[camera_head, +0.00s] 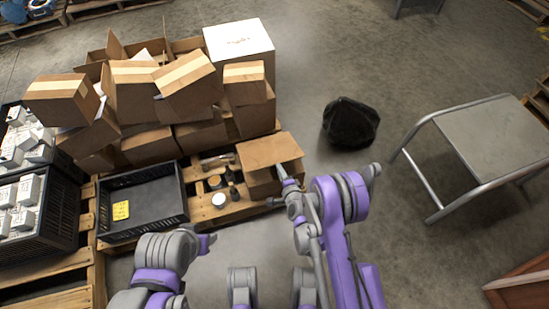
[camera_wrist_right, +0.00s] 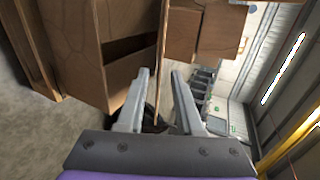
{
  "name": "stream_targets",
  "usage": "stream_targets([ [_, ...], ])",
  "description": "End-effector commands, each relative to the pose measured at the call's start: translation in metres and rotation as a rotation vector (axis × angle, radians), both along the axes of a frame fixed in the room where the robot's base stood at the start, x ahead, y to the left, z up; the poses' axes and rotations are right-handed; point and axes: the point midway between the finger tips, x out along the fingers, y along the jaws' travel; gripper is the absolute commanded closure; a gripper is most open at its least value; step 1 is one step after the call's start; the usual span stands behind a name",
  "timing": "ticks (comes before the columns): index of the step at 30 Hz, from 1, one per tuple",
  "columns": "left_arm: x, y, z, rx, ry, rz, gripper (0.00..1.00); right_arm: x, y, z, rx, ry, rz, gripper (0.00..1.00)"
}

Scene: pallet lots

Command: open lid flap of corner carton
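The corner carton (camera_head: 262,180) is a brown box at the pallet's right front corner, with a flat brown top in the head view. My right gripper (camera_head: 279,187) is at its near right side. In the right wrist view my right gripper (camera_wrist_right: 158,102) has its two grey fingers apart. A thin brown cardboard edge (camera_wrist_right: 163,45) runs between them, with a gap visible on each side. Next to it is a brown box face with a dark slot (camera_wrist_right: 130,47); I cannot tell exactly which carton it belongs to. My left arm is at the lower left; its gripper does not show.
A black crate (camera_head: 143,202) with a yellow label stands on the pallet, beside small jars (camera_head: 219,200). Stacked brown cartons (camera_head: 150,140) stand behind. A black bag (camera_head: 350,122) and a metal step stool (camera_head: 490,140) are on the floor to the right.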

Motion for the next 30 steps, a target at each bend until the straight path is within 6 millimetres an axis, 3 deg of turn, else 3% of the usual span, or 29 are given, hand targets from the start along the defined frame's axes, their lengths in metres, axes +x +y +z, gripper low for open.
stream_targets([
  [2,-0.002,0.000,0.012,0.000,-0.001,0.000,0.50,0.011,0.004,0.000,-0.001,-0.002,0.001,0.65],
  [13,0.001,0.000,-0.005,0.000,-0.001,0.000,0.50,0.068,0.022,-0.032,-0.003,-0.001,0.001,0.65],
  [26,0.001,0.000,-0.006,0.000,-0.001,0.000,0.50,0.080,0.026,-0.036,-0.003,-0.001,0.001,0.65],
  [27,0.001,0.000,-0.006,0.000,-0.001,0.000,0.50,0.080,0.026,-0.036,-0.003,-0.001,0.001,0.67],
  [30,0.001,0.000,-0.006,0.000,-0.001,0.000,0.50,0.080,0.026,-0.036,-0.003,-0.001,0.001,0.85],
])
